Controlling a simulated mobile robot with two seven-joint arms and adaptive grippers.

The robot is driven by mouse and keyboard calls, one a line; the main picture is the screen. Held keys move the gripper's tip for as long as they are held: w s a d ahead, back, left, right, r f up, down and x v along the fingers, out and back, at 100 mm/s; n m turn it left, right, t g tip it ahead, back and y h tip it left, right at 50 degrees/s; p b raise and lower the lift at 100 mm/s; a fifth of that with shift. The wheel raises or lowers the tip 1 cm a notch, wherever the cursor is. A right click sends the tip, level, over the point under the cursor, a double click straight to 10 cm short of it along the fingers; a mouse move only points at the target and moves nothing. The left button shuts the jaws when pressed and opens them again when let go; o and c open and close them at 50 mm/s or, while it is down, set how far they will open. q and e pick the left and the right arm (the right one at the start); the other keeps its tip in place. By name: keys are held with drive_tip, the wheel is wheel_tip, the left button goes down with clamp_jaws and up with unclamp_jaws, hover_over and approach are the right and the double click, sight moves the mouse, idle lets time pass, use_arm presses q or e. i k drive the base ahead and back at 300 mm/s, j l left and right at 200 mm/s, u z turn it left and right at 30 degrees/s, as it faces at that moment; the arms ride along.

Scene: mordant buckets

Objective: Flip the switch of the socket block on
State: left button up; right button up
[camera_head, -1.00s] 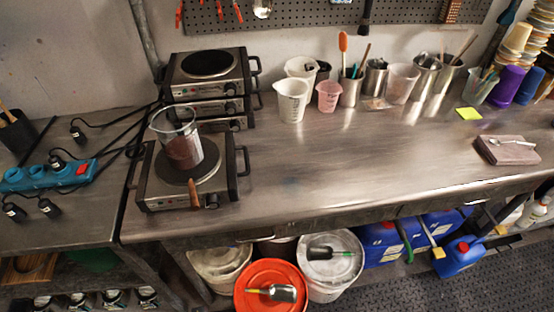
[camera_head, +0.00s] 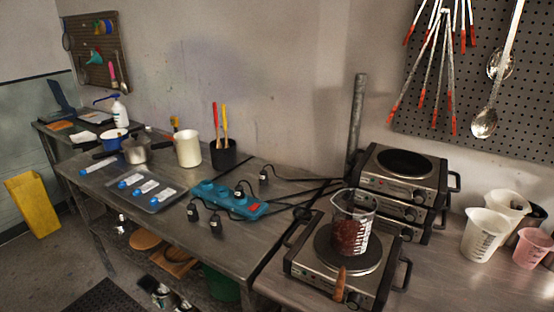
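The blue socket block (camera_head: 222,198) lies on the metal table at the middle of the head view. Its red switch (camera_head: 254,208) sits at its right end, close to the hot plate. Black plugs and cables (camera_head: 240,190) are around the block, and several cables run right toward the stacked hot plates. Whether the switch is on or off is too small to tell. Neither of my grippers shows in the head view.
A hot plate (camera_head: 308,268) with a beaker (camera_head: 352,222) of dark red contents stands right of the block. Stacked hot plates (camera_head: 392,182) are behind it. A grey tray (camera_head: 172,198), a white container (camera_head: 188,149) and a black cup (camera_head: 223,154) stand to the left and behind.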

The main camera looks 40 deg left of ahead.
sight(254, 206)
drive_tip(key=u, duration=1.8)
drive_tip(key=i+j+z, duration=0.3)
drive_tip(key=j, duration=0.3)
drive_tip(key=i+j+z, duration=0.1)
drive_tip(key=i+j, duration=0.2)
drive_tip(key=i+j+z, duration=0.15)
drive_tip(key=j, duration=0.25)
